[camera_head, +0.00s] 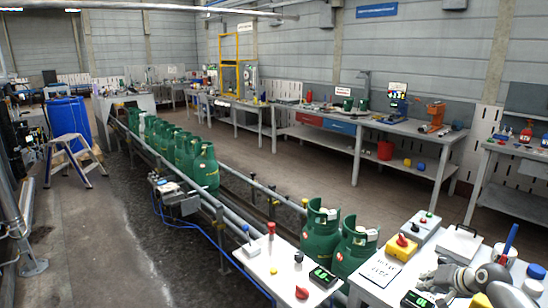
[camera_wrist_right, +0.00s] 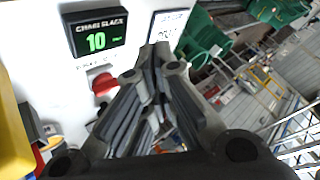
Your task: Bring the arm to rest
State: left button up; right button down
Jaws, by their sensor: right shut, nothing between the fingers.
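My right arm comes in at the bottom right of the head view. Its grey gripper (camera_head: 430,284) is above the white panel table (camera_head: 372,290). In the right wrist view the two dark fingers of the right gripper (camera_wrist_right: 156,52) meet at their tips, with nothing held between them. My left gripper is not in view.
A display reading 10 (camera_wrist_right: 97,40) and a red knob (camera_wrist_right: 103,84) lie close to the fingers. Green gas cylinders (camera_head: 320,235) stand on the conveyor (camera_head: 262,212). Workbenches (camera_head: 330,137) line the wall.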

jog(key=s+a+f+n+g+h, duration=0.1)
jog(key=s+a+f, duration=0.1)
jog(key=s+f, duration=0.75)
jog(key=s+a+f+n+g+h, duration=0.15)
jog(key=s+f, duration=0.35)
jog(key=f, duration=0.9)
jog(key=s+a+f+g, duration=0.1)
jog(key=s+a+f, duration=0.1)
jog(key=s+f, duration=0.7)
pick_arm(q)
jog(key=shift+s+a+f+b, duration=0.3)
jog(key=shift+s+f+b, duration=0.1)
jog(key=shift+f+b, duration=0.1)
pick_arm(e)
jog(key=s+a+f+n+g, duration=0.1)
jog(key=s+a+f, duration=0.4)
jog(key=s, duration=0.7)
jog(key=s+a+f+n+g, duration=0.2)
jog(key=s+a+f, duration=0.2)
jog(key=s, duration=0.9)
jog(key=s+a+f+n+g, duration=0.1)
jog(key=s+a+f+n, duration=0.1)
jog(key=s+a+f, duration=0.3)
jog(key=s+f, duration=0.4)
jog(key=s, duration=0.3)
jog(key=shift+s+a+f+n, duration=0.15)
jog(key=shift+s+a+n, duration=0.2)
jog(key=shift+s, duration=0.05)
